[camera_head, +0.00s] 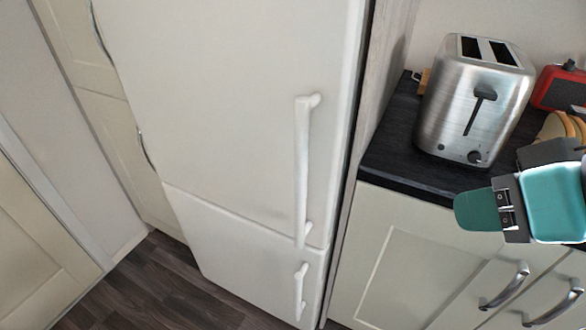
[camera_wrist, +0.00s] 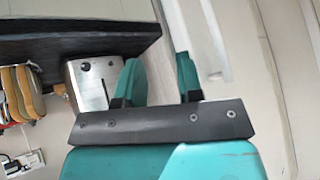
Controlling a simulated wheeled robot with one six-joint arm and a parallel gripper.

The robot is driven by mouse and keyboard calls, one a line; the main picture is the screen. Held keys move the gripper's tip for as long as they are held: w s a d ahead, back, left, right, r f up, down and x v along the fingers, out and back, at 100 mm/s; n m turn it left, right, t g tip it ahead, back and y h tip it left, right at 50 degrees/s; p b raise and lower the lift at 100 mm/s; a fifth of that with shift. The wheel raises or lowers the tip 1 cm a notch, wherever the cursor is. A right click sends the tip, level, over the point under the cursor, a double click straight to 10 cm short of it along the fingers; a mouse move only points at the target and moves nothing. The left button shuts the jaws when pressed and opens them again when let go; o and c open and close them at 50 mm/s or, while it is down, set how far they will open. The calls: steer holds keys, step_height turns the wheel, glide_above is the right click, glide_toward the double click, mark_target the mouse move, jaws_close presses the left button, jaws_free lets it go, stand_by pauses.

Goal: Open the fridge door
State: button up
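The white fridge stands in the middle of the head view, with a large upper door (camera_head: 230,110) and a smaller lower door (camera_head: 250,275). Both doors look shut. The upper door has a long white vertical handle (camera_head: 302,170) near its right edge. The lower door has a short white handle (camera_head: 299,292). My gripper (camera_head: 470,211) is right of the fridge, in front of the counter, apart from the handles. In the wrist view its two teal fingers (camera_wrist: 158,75) are spread with nothing between them. A long white bar (camera_wrist: 205,38), apparently the upper handle, passes beside the right finger.
A steel toaster (camera_head: 475,100) stands on the dark counter (camera_head: 400,150) right of the fridge. A red appliance (camera_head: 560,88) and bread slices (camera_head: 558,127) are farther right. Cupboards with metal handles (camera_head: 505,287) lie below. Dark floor (camera_head: 165,285) is clear at lower left.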

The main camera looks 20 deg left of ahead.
steer(key=w+a+f+n+t+y+b, duration=0.1)
steer(key=a+f+n+t+y+b, duration=0.1)
steer(key=a+f+t+y+b, duration=0.45)
steer(key=n+y+p, duration=0.1)
steer(key=y+p, duration=0.1)
steer(key=p, duration=0.1)
glide_toward(305, 144)
steer(key=w+a+r, duration=0.1)
steer(key=shift+g, duration=0.35)
steer(key=p+x, duration=0.2)
steer(key=x, duration=0.3)
steer(key=p+x, duration=0.1)
steer(key=x, duration=0.4)
steer(key=shift+w+f+p, duration=0.15)
steer(key=shift+f+p, duration=0.05)
steer(key=shift+p, duration=0.2)
steer(key=shift+w+a+f, duration=0.1)
steer(key=shift+w+a, duration=0.3)
steer(key=shift+a, duration=0.15)
jaws_close()
